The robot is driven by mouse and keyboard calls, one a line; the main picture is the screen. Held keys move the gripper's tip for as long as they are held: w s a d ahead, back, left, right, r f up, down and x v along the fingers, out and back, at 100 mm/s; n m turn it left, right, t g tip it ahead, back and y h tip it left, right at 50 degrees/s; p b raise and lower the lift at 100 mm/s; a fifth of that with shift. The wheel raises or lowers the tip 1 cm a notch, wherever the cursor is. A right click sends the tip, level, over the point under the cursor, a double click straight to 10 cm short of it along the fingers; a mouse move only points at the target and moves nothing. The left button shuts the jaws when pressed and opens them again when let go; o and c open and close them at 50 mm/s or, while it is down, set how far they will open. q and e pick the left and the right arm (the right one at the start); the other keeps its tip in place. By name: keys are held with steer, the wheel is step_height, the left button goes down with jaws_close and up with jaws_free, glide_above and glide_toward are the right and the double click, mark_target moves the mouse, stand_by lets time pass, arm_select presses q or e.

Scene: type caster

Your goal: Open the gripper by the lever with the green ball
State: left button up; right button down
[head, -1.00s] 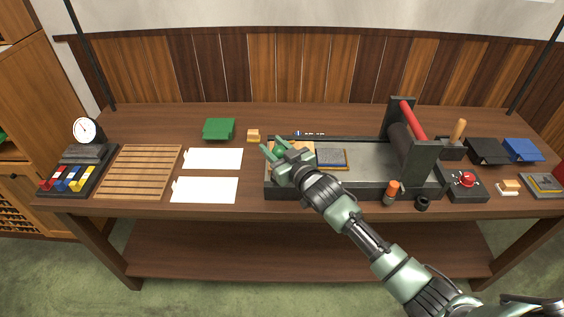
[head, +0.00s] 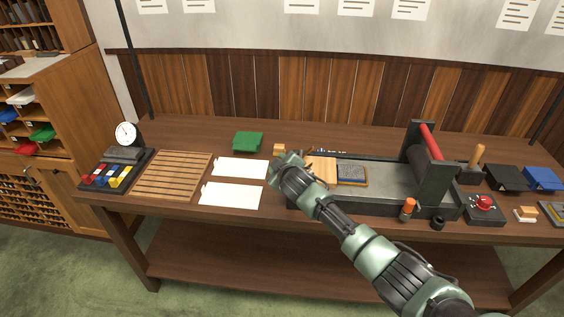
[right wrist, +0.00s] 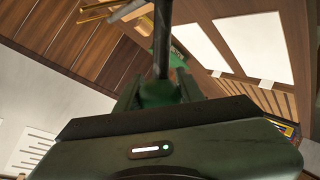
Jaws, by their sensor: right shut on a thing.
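In the right wrist view, a green ball (right wrist: 160,93) sits at the end of a dark lever rod (right wrist: 162,45). My right gripper (right wrist: 159,90) is shut on the ball, with one finger on each side. In the head view, my right gripper (head: 282,160) is at the left end of the press (head: 395,178), beside a wooden block (head: 322,170). There my wrist hides the ball and lever, and the press's own gripper cannot be made out. My left gripper is not in view.
Two white sheets (head: 230,195) and a slatted wooden rack (head: 172,176) lie left of the press. A green box (head: 248,142) stands behind them. An orange-topped handle (head: 408,205) and a red-knobbed box (head: 484,204) are at the right. The back of the bench is mostly clear.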

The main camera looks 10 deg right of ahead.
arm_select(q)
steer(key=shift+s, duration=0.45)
arm_select(e)
steer(key=shift+a+f, duration=0.2)
steer(key=shift+f, duration=0.05)
steer(key=c, duration=1)
jaws_free()
steer(key=shift+o, duration=0.5)
steer(key=shift+w, duration=0.1)
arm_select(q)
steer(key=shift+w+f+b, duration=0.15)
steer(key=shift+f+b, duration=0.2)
arm_select(e)
steer(key=v, duration=0.7)
steer(key=shift+s+r, duration=0.25)
steer(key=shift+s, duration=0.1)
steer(key=shift+a+f, duration=0.1)
